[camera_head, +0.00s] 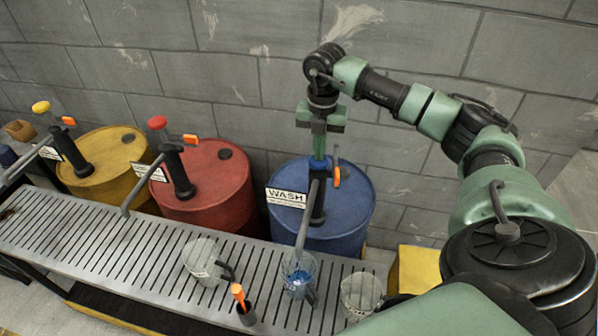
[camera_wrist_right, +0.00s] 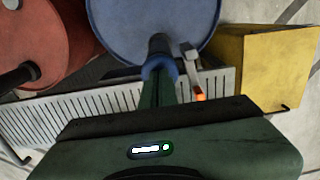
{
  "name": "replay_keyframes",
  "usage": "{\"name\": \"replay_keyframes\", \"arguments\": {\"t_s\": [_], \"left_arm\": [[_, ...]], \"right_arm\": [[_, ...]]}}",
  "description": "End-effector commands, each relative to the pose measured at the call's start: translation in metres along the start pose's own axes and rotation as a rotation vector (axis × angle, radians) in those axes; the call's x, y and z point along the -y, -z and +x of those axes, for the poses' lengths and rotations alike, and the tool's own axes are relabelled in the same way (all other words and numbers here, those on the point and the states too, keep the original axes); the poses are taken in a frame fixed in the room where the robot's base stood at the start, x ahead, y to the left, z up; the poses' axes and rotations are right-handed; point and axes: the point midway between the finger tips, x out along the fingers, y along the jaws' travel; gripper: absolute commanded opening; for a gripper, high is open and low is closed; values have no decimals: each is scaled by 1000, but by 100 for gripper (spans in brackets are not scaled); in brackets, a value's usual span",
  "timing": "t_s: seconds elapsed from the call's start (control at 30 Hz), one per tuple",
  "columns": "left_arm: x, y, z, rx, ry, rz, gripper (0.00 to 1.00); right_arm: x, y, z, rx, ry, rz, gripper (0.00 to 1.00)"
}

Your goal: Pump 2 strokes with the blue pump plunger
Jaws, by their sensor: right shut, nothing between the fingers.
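The blue drum (camera_head: 348,208) stands behind the right part of the grated bench and carries a dark pump (camera_head: 317,208) with a WASH sign. My right gripper (camera_head: 320,158) points straight down over this pump, its fingers shut and empty. In the right wrist view the shut fingertips (camera_wrist_right: 158,88) meet the blue plunger knob (camera_wrist_right: 160,67) from above, partly hiding it; I cannot tell whether they press it. The grey spout (camera_head: 305,222) slopes down to a clear jug (camera_head: 297,272), which shows blue inside. My left gripper is not in view.
A red drum (camera_head: 215,185) and a yellow drum (camera_head: 110,170) with similar pumps stand to the left. The grated bench (camera_head: 120,250) also holds a clear jug (camera_head: 203,258), another jug (camera_head: 360,292) and an orange-topped item (camera_head: 240,300). A yellow box (camera_head: 418,268) stands right; a block wall is behind.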

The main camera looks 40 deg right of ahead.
Motion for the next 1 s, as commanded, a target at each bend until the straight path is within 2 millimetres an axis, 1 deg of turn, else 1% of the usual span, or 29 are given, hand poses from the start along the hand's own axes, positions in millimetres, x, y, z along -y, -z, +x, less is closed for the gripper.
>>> {"name": "replay_keyframes", "arguments": {"t_s": [0.03,0.27,1.0], "left_arm": [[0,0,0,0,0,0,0],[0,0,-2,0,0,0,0],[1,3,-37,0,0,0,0]], "right_arm": [[1,3,4,-8,7,-4,0],[1,3,1,-9,7,-4,0],[0,2,-46,-4,3,-2,0]]}}
